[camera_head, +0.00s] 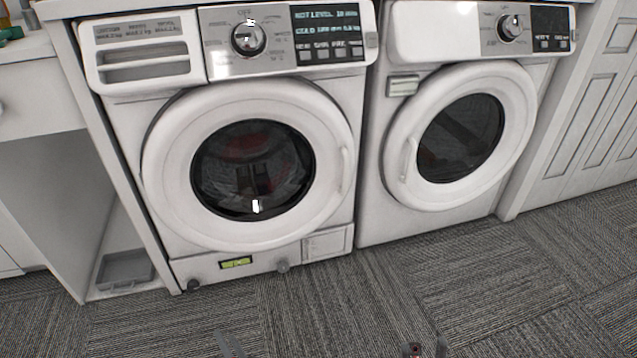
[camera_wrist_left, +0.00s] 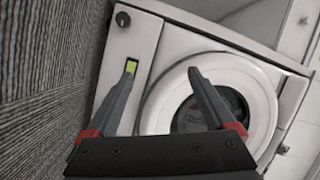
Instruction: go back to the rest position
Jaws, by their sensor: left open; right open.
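My left gripper (camera_wrist_left: 162,70) is open and empty in the left wrist view. Its two dark fingers with red bases stand wide apart, in front of the left washing machine. A small part of my right gripper (camera_head: 428,349) shows at the bottom edge, further right, also over the carpet. It is open, and most of it is cut off by the frame.
The left washer (camera_head: 350,222) and the right machine (camera_head: 375,205) stand side by side with their round doors shut. A grey tray (camera_head: 125,270) lies in the recess at left. A yellow-green level (camera_head: 236,263) is on the left washer's base. The carpet (camera_head: 330,310) in front is clear.

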